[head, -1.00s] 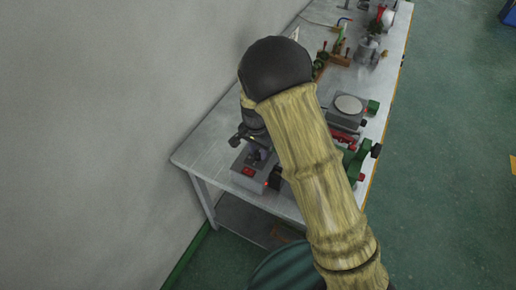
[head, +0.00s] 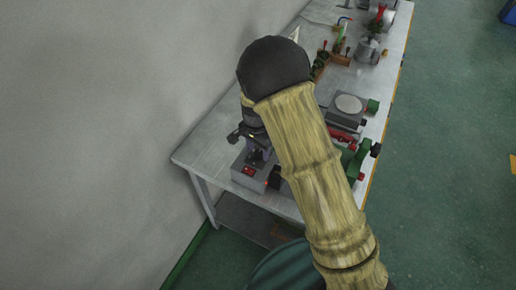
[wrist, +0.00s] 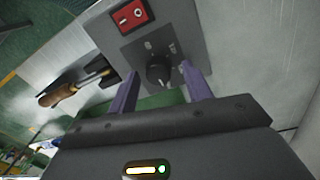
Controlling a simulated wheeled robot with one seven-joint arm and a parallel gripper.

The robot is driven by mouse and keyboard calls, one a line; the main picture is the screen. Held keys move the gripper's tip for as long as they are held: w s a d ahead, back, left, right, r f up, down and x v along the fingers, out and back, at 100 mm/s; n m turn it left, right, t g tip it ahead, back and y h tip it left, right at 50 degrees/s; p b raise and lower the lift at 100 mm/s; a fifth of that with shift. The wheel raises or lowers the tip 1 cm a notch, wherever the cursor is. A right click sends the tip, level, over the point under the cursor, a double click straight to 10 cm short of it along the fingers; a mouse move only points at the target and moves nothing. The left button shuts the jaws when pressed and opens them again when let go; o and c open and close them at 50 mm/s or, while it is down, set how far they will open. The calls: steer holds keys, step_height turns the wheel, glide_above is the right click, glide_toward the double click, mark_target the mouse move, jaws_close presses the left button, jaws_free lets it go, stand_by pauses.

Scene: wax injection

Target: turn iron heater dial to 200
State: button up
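The iron heater is a grey box (head: 246,182) near the close end of the table in the head view. Its front panel (wrist: 189,32) fills the top of the wrist view. The black dial (wrist: 158,72) sits on a dark plate with small markings that I cannot read. My gripper (wrist: 160,69) is open, with one purple finger on each side of the dial and a visible gap to it. In the head view my gripper (head: 258,156) is over the box, and the dial cannot be made out there.
A red rocker switch (wrist: 131,14) is above the dial. A wooden-handled tool (wrist: 70,91) lies left of the box in the wrist view. A device with a round plate (head: 348,104) and green and red parts stand right of my arm. Bare table (head: 205,150) lies to the left.

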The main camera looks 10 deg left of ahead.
mark_target(256, 151)
step_height(256, 151, up, 17)
steer(key=b, duration=0.2)
steer(key=shift+w+a+r, duration=0.2)
steer(key=shift+a, duration=0.15)
stand_by(0.5)
steer(key=s+d+f+n+t, duration=0.1)
steer(key=s+d, duration=0.1)
steer(key=d, duration=0.5)
steer(key=s+d+f+n, duration=0.1)
steer(key=s+d, duration=0.1)
steer(key=d, duration=0.5)
steer(key=s+d+f+n+t, duration=0.1)
steer(key=s+d+n, duration=0.3)
steer(key=s+d, duration=0.6)
steer(key=shift+s+d+f+t, duration=0.2)
steer(key=shift+s+f+t, duration=0.15)
steer(key=shift+f, duration=0.2)
